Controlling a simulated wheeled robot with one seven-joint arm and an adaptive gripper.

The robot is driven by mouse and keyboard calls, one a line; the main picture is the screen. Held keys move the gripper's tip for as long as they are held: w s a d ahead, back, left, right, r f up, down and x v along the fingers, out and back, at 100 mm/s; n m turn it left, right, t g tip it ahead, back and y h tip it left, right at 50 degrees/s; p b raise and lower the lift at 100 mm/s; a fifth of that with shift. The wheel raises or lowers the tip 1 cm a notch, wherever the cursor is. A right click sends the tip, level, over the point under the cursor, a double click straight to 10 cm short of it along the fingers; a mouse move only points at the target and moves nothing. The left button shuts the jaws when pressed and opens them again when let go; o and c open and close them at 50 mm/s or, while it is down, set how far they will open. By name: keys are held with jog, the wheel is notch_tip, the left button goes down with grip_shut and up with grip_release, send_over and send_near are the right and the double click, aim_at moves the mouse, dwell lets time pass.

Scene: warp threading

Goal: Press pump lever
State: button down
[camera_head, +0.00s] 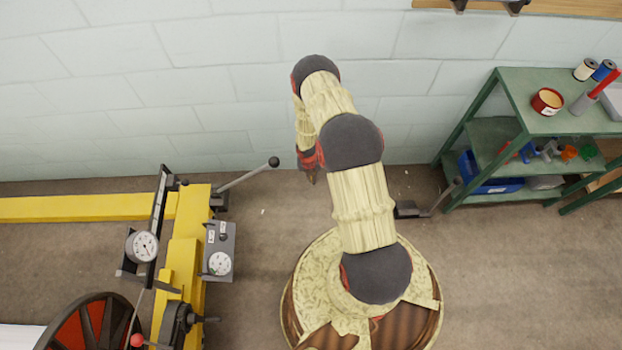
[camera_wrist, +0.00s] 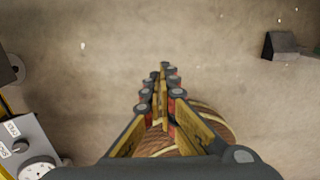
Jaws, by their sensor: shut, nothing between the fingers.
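A long grey lever with a black ball end (camera_head: 250,172) slants up and right from a dark block on the yellow frame. A small dark floor unit (camera_head: 408,209) with a short knobbed lever (camera_head: 447,194) stands near the wall. I cannot tell which is the pump lever. The floor unit's dark body also shows at upper right in the wrist view (camera_wrist: 284,45). My gripper (camera_head: 311,178) points down between both levers, apart from each. In the wrist view its fingertips (camera_wrist: 162,72) are together over bare floor, with nothing held.
The yellow frame (camera_head: 182,255) on the left carries dials and a grey control box (camera_head: 219,250). A red-spoked wheel (camera_head: 95,325) is at bottom left. A green shelf (camera_head: 490,130) with spools and parts stands right. A pale block wall (camera_head: 220,90) lies behind. The floor between is clear.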

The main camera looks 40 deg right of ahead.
notch_tip(320, 180, up, 7)
jog(key=s+d+p, duration=0.2)
jog(key=shift+s+p, duration=0.15)
jog(key=shift+p, duration=0.15)
jog(key=c, duration=2.6)
grip_release()
jog(key=shift+d, duration=0.1)
jog(key=o, duration=0.4)
